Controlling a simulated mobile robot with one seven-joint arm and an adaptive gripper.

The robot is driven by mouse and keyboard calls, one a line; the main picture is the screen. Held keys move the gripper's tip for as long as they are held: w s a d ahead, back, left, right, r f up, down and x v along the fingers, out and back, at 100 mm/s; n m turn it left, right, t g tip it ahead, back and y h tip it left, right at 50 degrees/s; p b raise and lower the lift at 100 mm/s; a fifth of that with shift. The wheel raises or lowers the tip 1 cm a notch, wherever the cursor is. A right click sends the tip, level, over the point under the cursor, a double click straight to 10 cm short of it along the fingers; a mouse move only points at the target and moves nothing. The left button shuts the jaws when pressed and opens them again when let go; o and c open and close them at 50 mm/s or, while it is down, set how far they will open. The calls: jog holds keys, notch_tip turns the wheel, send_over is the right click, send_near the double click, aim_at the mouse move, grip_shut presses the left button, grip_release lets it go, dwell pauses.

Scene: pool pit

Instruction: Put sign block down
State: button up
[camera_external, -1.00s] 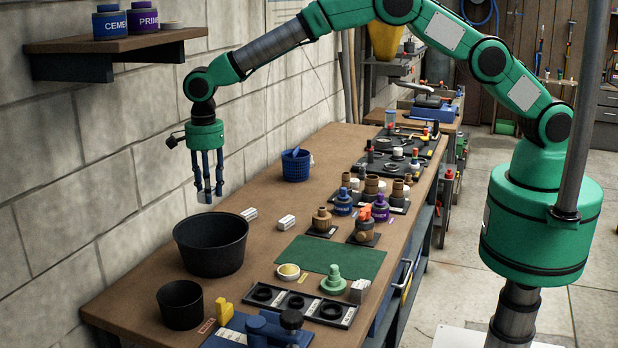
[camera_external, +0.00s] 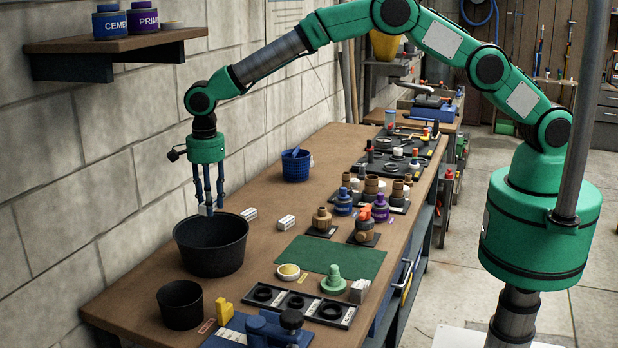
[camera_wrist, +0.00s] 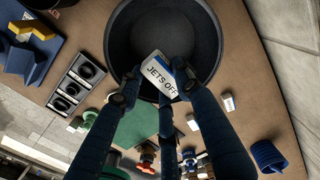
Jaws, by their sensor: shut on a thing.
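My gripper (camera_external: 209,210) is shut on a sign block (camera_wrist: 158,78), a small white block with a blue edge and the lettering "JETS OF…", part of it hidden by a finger. In the external view the block (camera_external: 205,210) is small between the fingertips, just above the rim of the large black bucket (camera_external: 212,262). In the wrist view the block shows over the bucket's opening (camera_wrist: 130,40), near its rim. How high it is above the bucket floor is hard to tell.
Two white blocks (camera_external: 249,214) (camera_external: 286,222) lie on the bench right of the bucket. A smaller black pot (camera_external: 180,305) stands in front. A blue basket (camera_external: 295,166) stands behind. A green mat (camera_external: 330,258) and black tray (camera_external: 300,304) lie to the right.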

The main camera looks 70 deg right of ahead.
notch_tip(320, 180, down, 7)
jog(key=b, duration=0.2)
jog(key=shift+f, duration=0.2)
dwell(0.4)
jog(key=o, duration=1.2)
jog(key=shift+o, duration=0.2)
jog(key=shift+r, duration=0.1)
notch_tip(320, 180, up, 6)
jog(key=shift+p, duration=0.95)
jog(key=shift+r, duration=0.35)
